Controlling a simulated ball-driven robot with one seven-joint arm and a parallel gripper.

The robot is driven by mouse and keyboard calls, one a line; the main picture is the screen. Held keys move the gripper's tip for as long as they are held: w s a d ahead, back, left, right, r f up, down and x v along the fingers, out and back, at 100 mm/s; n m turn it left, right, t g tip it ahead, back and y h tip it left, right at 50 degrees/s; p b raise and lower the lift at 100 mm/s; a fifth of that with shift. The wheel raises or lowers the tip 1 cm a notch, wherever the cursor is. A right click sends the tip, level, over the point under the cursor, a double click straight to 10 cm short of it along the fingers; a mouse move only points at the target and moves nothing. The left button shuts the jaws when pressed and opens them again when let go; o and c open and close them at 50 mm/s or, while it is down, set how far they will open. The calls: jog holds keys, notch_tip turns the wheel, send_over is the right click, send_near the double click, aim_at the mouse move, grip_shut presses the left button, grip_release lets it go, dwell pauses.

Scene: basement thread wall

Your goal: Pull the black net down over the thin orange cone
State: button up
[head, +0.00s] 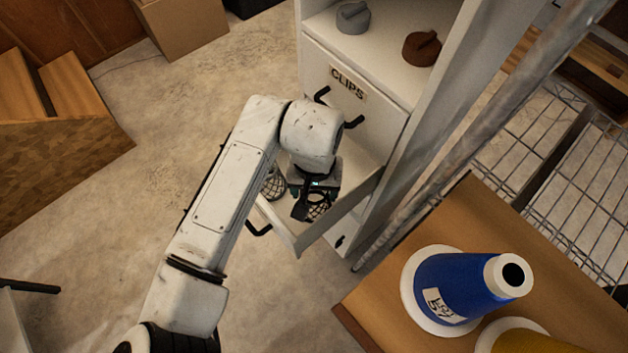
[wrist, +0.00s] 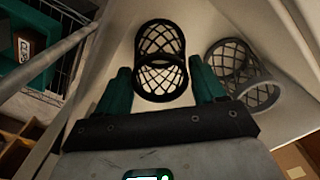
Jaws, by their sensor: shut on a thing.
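A black net (wrist: 160,62), an open mesh tube, sits between the teal fingers of my gripper (wrist: 164,88) in the wrist view. In the head view my gripper (head: 312,205) reaches down into an open white drawer (head: 345,212), shut on this net. No thin orange cone is clearly in view.
A blue thread cone (head: 455,286) stands on the wooden top (head: 395,290) at right. A closed drawer marked CLIPS (head: 350,85) is above the open one. A grey post (head: 470,140) stands between the cabinet and a wire rack (head: 540,170). Wooden steps (head: 60,125) are at left.

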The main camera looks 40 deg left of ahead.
notch_tip(320, 180, up, 13)
jog(key=p, duration=0.7)
dwell(0.6)
jog(key=shift+d, duration=0.1)
dwell(1.0)
